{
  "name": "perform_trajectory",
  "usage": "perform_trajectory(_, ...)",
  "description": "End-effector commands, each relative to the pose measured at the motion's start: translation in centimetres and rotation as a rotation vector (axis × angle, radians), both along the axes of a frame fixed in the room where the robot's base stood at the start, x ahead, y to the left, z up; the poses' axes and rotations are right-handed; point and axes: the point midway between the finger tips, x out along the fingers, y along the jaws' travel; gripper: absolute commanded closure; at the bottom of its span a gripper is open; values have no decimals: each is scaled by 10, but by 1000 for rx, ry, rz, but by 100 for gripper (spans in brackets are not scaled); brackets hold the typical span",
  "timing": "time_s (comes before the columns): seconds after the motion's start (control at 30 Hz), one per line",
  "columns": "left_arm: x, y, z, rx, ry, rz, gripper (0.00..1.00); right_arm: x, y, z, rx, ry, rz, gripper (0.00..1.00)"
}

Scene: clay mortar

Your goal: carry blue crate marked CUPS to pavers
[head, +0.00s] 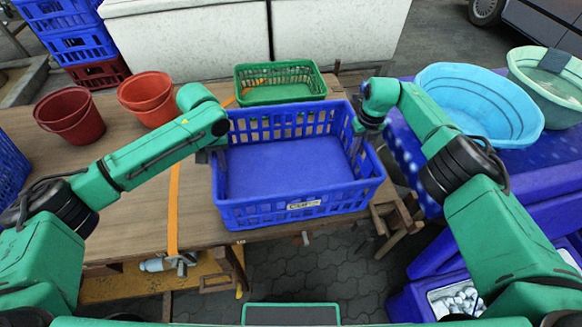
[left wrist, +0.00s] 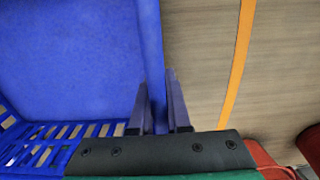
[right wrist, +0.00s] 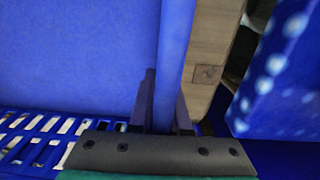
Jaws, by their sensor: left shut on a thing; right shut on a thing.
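The blue crate (head: 296,207) has slatted walls, a label reading CUPS on its near side, and an empty floor. It is at the right part of the wooden table, its near side close to or past the front edge; I cannot tell whether it is lifted. My left gripper (head: 212,156) is shut on its left rim, and the wall shows between the fingers in the left wrist view (left wrist: 160,115). My right gripper (head: 368,126) is shut on its right rim, also seen in the right wrist view (right wrist: 163,115). The pavers (head: 300,262) show below the table's front edge.
A green basket (head: 280,100) stands just behind the crate. Two red buckets (head: 68,116) (head: 146,98) stand on the table (head: 110,200) at left. An orange strap (head: 173,205) crosses the table.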

Motion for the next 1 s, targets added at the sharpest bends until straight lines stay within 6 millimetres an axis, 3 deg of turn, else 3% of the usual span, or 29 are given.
perform_trajectory(0.33, 1, 1, 7, 2, -3, 1, 100, 1, 0, 7, 2, -4, 0, 100)
perform_trajectory(0.7, 1, 1, 51, 1, -2, 1, 100, 1, 0, 52, 2, -3, 0, 100)
perform_trajectory(1.0, 1, 1, 51, 1, -2, 1, 100, 1, 0, 52, 2, -3, 0, 100)
